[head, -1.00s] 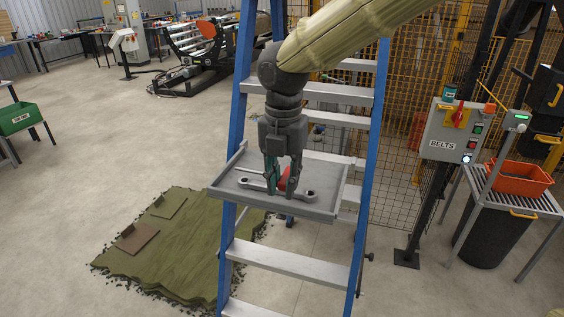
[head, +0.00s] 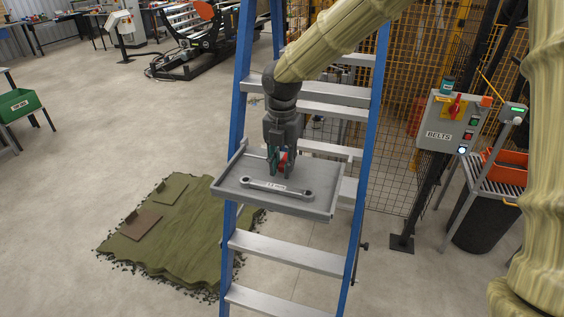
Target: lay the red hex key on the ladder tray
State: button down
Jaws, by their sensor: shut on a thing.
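The grey ladder tray (head: 315,205) is fixed across the blue ladder (head: 231,170). A grey wrench (head: 277,188) lies on it near its front edge. My gripper (head: 280,172) is over the tray, behind the wrench in the picture. Its fingers are shut on a red thing, the red hex key (head: 283,160), of which only a small red part shows between the fingers. The rest of the key is hidden, and I cannot tell whether it touches the tray.
The tray has a raised rim, and its right part looks clear. A control box marked BELTS (head: 448,122) and an orange bin (head: 506,167) stand at right. Green turf (head: 180,235) lies on the floor at left. A yellow mesh fence (head: 400,150) stands behind the ladder.

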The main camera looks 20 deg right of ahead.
jog(key=shift+f, duration=0.6)
jog(key=c, duration=1.3)
grip_release()
jog(key=shift+f, duration=0.1)
jog(key=shift+o, duration=0.2)
notch_tip(320, 180, up, 12)
jog(key=b, duration=0.5)
jog(key=shift+r, duration=0.2)
jog(key=shift+f, duration=0.1)
